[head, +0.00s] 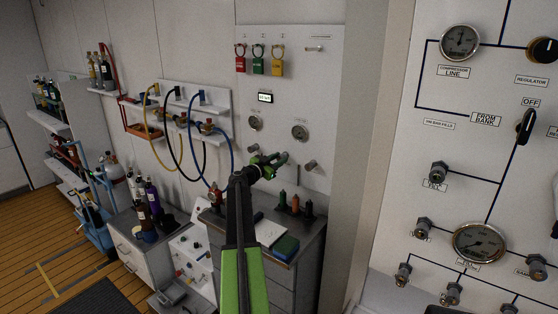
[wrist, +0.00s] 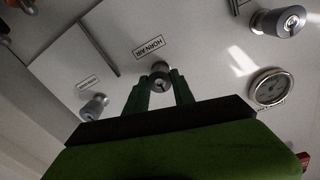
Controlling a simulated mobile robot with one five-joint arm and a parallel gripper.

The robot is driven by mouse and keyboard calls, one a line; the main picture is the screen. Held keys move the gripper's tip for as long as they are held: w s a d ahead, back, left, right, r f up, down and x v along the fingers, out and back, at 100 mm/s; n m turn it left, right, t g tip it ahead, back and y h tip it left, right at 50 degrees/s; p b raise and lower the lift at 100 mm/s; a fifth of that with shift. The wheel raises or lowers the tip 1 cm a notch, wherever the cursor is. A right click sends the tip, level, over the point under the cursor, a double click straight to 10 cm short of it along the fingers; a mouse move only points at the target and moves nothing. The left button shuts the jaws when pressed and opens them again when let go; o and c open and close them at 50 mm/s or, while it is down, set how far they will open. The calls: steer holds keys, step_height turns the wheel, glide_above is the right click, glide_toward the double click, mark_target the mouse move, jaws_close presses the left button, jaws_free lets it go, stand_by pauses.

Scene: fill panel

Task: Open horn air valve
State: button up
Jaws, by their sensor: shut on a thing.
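The horn air valve (wrist: 160,75) is a small metal knob on the white panel, beside its HORN AIR label (wrist: 148,47) in the wrist view. My gripper (wrist: 159,88) has its two green fingers on either side of this knob and is shut on it. In the head view my gripper (head: 268,165) reaches the lower part of the white panel (head: 325,85). There the fingers and wrist hide most of the valve. The valve's turn position is hard to tell.
Another metal knob (wrist: 95,107) is left of my fingers, and a larger one (wrist: 278,21) is at upper right. A round gauge (wrist: 271,88) is close on the right.

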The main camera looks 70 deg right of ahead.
jaws_close()
steer(key=shift+d, duration=0.15)
steer(key=shift+n, duration=1.9)
steer(key=n+b, duration=0.1)
steer(key=n, duration=0.4)
steer(key=shift+f+n, duration=0.1)
steer(key=shift+n, duration=0.2)
steer(key=n, duration=0.5)
steer(key=shift+f+n+h, duration=0.1)
steer(key=shift+n+h, duration=0.2)
steer(key=n, duration=0.4)
steer(key=shift+n+t+b, duration=0.3)
steer(key=shift+n+t, duration=0.1)
steer(key=n, duration=0.9)
steer(key=n+t+p, duration=0.1)
steer(key=n, duration=0.8)
steer(key=shift+s+a+f+n, duration=0.2)
steer(key=shift+n, duration=0.2)
